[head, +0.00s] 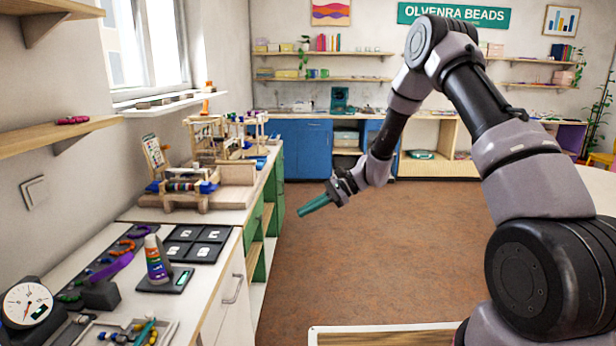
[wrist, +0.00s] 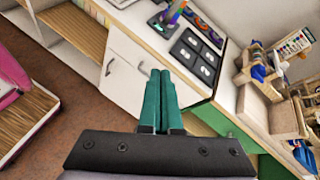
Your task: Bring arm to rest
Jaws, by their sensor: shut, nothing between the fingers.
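My arm rises on the right of the head view and bends over toward the middle. My gripper (head: 306,210) hangs above the open brown floor, to the right of the left-hand counter. Its green fingers are closed together and hold nothing. In the wrist view the gripper (wrist: 160,76) also shows shut, with the two green fingers side by side. The fingers are apart from the counter and from everything on it.
The left counter (head: 215,265) bears a black tile board (head: 196,243), a striped cone (head: 157,262), a dial (head: 27,303) and a wooden loom-like frame (head: 207,135). Blue cabinets (head: 302,150) stand at the back. The floor (head: 350,260) between is clear.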

